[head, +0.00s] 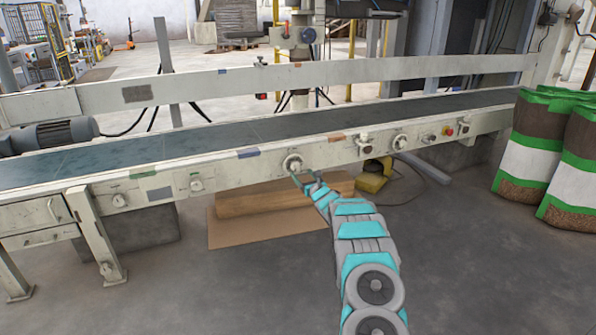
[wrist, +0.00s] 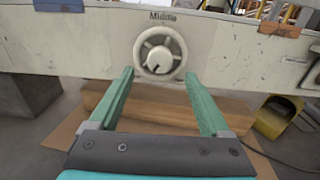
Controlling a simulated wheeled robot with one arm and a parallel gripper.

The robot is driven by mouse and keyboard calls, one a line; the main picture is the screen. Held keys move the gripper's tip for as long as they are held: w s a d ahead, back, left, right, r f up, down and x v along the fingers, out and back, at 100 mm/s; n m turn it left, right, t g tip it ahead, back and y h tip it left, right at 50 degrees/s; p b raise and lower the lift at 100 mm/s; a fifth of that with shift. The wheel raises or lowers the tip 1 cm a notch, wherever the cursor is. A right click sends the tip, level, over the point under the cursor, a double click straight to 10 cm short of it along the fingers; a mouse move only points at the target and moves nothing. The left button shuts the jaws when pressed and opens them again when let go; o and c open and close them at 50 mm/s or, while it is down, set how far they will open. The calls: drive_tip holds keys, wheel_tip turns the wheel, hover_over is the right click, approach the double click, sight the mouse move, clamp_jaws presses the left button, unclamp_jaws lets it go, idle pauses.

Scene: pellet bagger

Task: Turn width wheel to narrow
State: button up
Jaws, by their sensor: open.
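The width wheel (head: 292,163) is a small pale handwheel on the front rail of the conveyor in the head view. In the wrist view the wheel (wrist: 160,52) shows a round rim, spokes and a hub, with a dark mark low on it. The word "Middle" is printed on the panel just above it. My gripper (head: 303,181) is just below and in front of the wheel. In the wrist view my gripper (wrist: 159,76) is open and empty, its two green fingers pointing at the wheel, one on each side. Contact with the rim cannot be made out.
Other knobs sit along the rail, including a left knob (head: 196,185) and a right knob (head: 400,141). A red button (head: 447,130) is further right. Cardboard (head: 250,232) and a yellow object (head: 371,180) lie under the conveyor. Green-and-white pellet bags (head: 531,150) stand at right.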

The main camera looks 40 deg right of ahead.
sight(297, 168)
drive_tip(key=shift+x, duration=1.15)
drive_tip(key=shift+w+r, duration=0.15)
drive_tip(key=shift+w, duration=0.5)
drive_tip(key=shift+w+d, duration=0.15)
drive_tip(key=shift+w, duration=0.1)
drive_tip(key=shift+w+d, duration=0.15)
drive_tip(key=shift+w, duration=0.4)
clamp_jaws()
